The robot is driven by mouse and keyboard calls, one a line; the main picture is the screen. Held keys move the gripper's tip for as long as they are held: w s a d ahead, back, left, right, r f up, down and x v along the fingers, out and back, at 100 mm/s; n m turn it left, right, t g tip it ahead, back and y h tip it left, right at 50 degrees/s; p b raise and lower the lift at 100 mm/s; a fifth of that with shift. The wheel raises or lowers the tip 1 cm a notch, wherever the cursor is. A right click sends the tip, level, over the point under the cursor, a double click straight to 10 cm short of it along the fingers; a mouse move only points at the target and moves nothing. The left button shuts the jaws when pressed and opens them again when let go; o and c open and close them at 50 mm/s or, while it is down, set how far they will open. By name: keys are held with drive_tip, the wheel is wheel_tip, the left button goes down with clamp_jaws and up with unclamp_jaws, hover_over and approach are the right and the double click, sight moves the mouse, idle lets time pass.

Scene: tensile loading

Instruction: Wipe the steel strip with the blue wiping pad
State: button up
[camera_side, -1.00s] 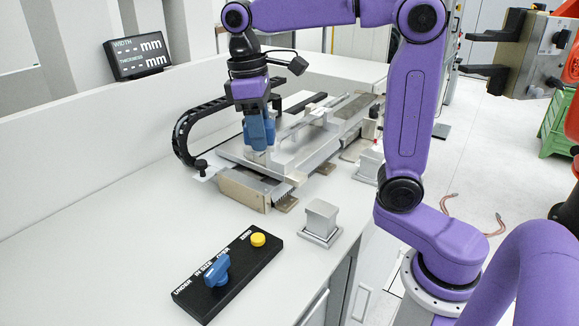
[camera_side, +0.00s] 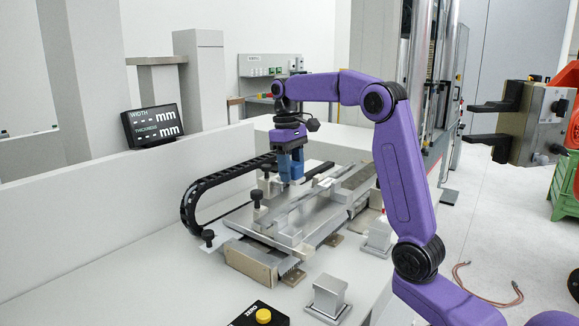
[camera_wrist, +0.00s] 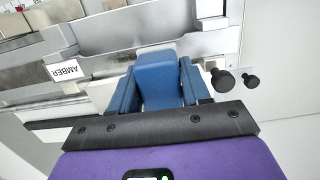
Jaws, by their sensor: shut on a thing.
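My gripper (camera_side: 290,166) is over the metal fixture, pointing down, behind the black knobs. Its blue fingers are closed on a blue block, which I take for the wiping pad (camera_wrist: 158,75); a pale grey end shows at its far edge in the wrist view. In the side view the fingers hide most of the pad. A long narrow steel strip (camera_side: 305,201) appears to lie along the fixture (camera_side: 262,240), just in front of the gripper. I cannot tell whether the pad touches the strip.
A black cable chain (camera_side: 190,200) curves at the left. A metal block (camera_side: 328,296) and a yellow button (camera_side: 264,316) are in front.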

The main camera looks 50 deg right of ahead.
hover_over(292, 205)
drive_tip(key=shift+w+f, duration=0.1)
drive_tip(key=shift+f, duration=2.65)
drive_tip(key=shift+d+f, duration=0.45)
drive_tip(key=shift+f, duration=0.35)
drive_tip(key=shift+c, duration=0.9)
drive_tip(key=shift+d, duration=4.95)
drive_tip(key=shift+a, duration=5.25)
drive_tip(key=shift+a+r, duration=0.15)
drive_tip(key=shift+a, duration=0.05)
drive_tip(key=shift+d+r, duration=0.1)
drive_tip(key=shift+r, duration=3.95)
